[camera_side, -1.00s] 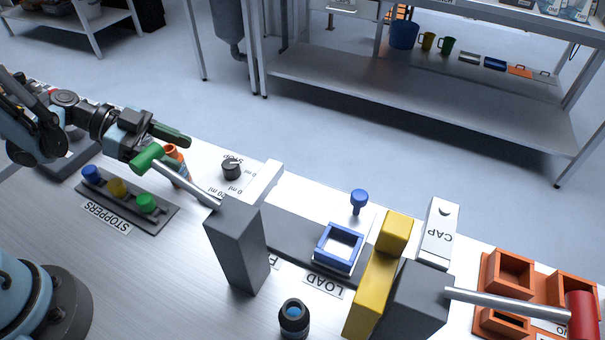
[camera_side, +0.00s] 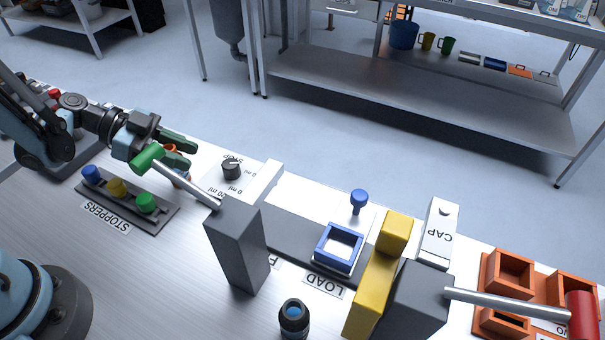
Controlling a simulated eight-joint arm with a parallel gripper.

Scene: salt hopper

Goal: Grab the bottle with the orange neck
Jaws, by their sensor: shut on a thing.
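The bottle with the orange neck (camera_side: 169,149) stands at the back left of the bench, behind the green-ended lever. Only bits of its orange neck and lower body show; my gripper and the lever's green handle cover the rest. My gripper (camera_side: 176,156) is at the neck of the bottle, its green fingers shut on it. A second bottle, dark with a blue top (camera_side: 293,318), stands upright at the front middle of the bench.
A lever with a green handle (camera_side: 146,158) crosses close in front of the gripper. The stopper rack (camera_side: 160,217) holds blue, yellow and green stoppers. A grey post (camera_side: 237,245), a blue square frame (camera_side: 319,256) and a yellow block (camera_side: 370,295) stand to the right.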

